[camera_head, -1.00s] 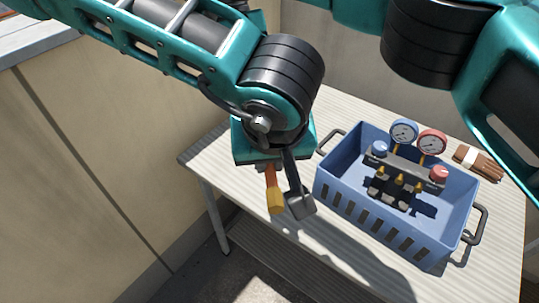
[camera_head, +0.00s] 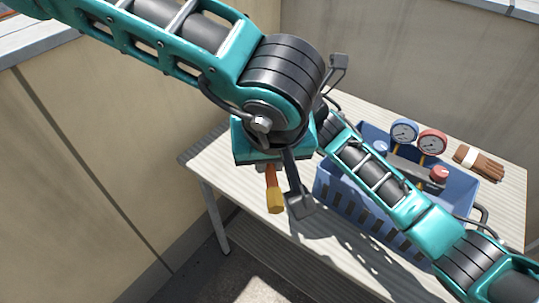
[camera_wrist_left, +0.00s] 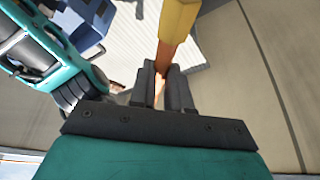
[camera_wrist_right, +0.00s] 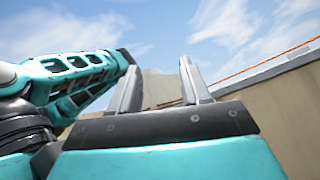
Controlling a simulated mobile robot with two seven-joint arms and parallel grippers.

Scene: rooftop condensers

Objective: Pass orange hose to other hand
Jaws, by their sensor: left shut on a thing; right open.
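The orange hose (camera_head: 271,175) has a yellow end piece (camera_head: 275,201) and hangs below my left gripper (camera_head: 284,180) in the head view. In the left wrist view, the left fingers (camera_wrist_left: 163,90) are shut on the hose (camera_wrist_left: 166,58), with its yellow end (camera_wrist_left: 178,18) sticking out past them. The rest of the hose is hidden by my left wrist. My right gripper is mostly hidden behind the left wrist in the head view; one dark finger (camera_head: 340,63) shows. In the right wrist view, my right gripper (camera_wrist_right: 160,82) is open with nothing between its fingers.
A blue crate (camera_head: 325,195) with a gauge manifold (camera_head: 405,148) stands on the slatted table (camera_head: 215,160), partly covered by my right arm. Brown gloves (camera_head: 480,162) lie at the right. Walls stand left and behind. A thin orange line (camera_wrist_right: 265,60) runs along a wall top.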

